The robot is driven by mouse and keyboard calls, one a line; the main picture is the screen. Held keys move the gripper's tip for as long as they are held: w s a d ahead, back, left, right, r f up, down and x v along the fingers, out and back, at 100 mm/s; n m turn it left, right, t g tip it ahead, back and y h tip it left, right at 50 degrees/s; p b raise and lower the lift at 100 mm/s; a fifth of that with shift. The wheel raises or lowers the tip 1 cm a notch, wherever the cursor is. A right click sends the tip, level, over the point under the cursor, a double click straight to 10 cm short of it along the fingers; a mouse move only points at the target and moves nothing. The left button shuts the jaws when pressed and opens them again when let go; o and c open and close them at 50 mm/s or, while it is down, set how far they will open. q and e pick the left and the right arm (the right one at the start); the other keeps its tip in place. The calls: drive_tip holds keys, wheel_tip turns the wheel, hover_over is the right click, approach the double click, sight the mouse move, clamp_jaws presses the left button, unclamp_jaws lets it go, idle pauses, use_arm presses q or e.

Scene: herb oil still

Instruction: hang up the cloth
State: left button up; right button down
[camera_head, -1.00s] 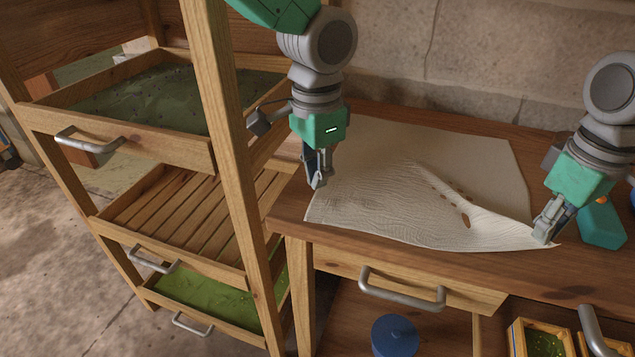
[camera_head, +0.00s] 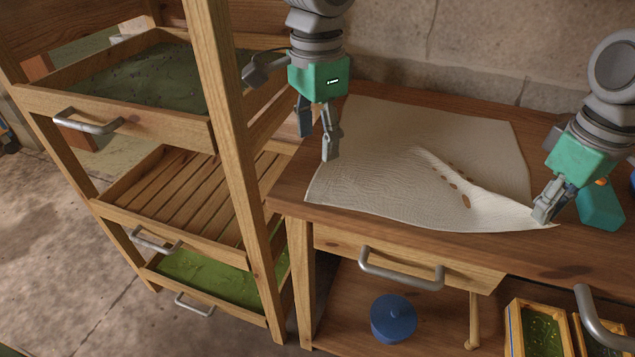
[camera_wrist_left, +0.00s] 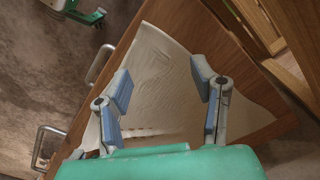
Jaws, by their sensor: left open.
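The off-white cloth (camera_head: 400,185) lies spread on the wooden worktop, mostly flat, with a raised crease and several brownish spots toward its right side. It also shows in the left wrist view (camera_wrist_left: 160,75). My left gripper (camera_head: 316,140) is open and empty above the cloth's left edge, its fingers apart; in the wrist view the cloth shows between and beyond the fingers (camera_wrist_left: 164,92). My right gripper (camera_head: 542,212) is at the cloth's right front corner. Its fingers look closed on the cloth there, and the crease runs toward them.
A wooden rack with a herb-filled top tray (camera_head: 140,75), a slatted shelf and a lower green tray (camera_head: 215,280) stands left of the worktop. A drawer handle (camera_head: 400,275) juts out in front. A blue lidded pot (camera_head: 393,318) sits below. A green object (camera_head: 601,207) stands beside my right gripper.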

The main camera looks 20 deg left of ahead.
sight(316, 189)
use_arm(q)
wheel_tip(316, 189, down, 9)
drive_tip(key=shift+r, duration=0.1)
idle(0.4)
drive_tip(key=shift+s, duration=0.1)
clamp_jaws()
drive_tip(key=shift+r, duration=2.45)
